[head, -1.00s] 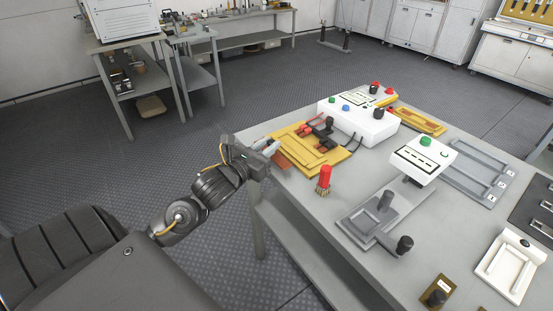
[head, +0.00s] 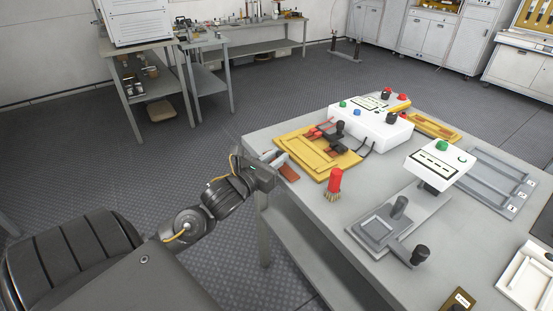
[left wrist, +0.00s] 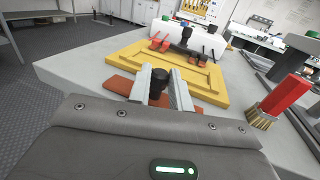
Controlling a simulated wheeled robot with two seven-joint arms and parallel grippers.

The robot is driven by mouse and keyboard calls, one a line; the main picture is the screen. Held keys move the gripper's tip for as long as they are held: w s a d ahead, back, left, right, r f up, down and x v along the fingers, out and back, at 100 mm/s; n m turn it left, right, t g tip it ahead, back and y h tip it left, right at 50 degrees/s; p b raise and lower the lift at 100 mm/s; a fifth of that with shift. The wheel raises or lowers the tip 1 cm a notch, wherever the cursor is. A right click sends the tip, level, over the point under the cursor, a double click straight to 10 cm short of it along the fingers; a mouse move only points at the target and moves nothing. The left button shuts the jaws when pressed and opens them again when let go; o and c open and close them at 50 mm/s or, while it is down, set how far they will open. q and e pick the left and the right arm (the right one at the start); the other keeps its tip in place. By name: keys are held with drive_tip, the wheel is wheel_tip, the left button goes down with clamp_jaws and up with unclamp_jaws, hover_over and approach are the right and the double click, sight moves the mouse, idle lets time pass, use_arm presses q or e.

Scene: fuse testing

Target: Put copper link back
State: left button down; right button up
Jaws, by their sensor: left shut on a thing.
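My left gripper (head: 279,160) is shut on the black knob of the copper link (head: 288,173), at the table's left edge. In the left wrist view the two pale fingers (left wrist: 160,88) clasp the dark knob, and the flat copper-brown plate of the link (left wrist: 120,86) shows below them. The link is beside the near left edge of the yellow tray (head: 318,177); I cannot tell whether it touches the table. The tray has a recessed frame and a black-knobbed part with red clips at its far side. My right gripper is not in view.
A red-handled brush (head: 334,183) stands right of the tray. A white box with coloured knobs (head: 378,133) is behind it. A grey fixture with black knobs (head: 385,222) and a small white meter (head: 440,163) are further right.

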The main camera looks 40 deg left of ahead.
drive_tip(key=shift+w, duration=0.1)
use_arm(q)
drive_tip(key=shift+f, duration=0.1)
drive_tip(key=c, duration=1.3)
unclamp_jaws()
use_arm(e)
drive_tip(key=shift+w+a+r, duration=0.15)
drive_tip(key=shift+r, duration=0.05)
use_arm(q)
drive_tip(key=shift+s, duration=0.25)
drive_tip(key=s+p, duration=0.3)
drive_tip(key=s, duration=0.8)
drive_tip(key=shift+s+d, duration=0.15)
drive_tip(key=shift+s, duration=0.15)
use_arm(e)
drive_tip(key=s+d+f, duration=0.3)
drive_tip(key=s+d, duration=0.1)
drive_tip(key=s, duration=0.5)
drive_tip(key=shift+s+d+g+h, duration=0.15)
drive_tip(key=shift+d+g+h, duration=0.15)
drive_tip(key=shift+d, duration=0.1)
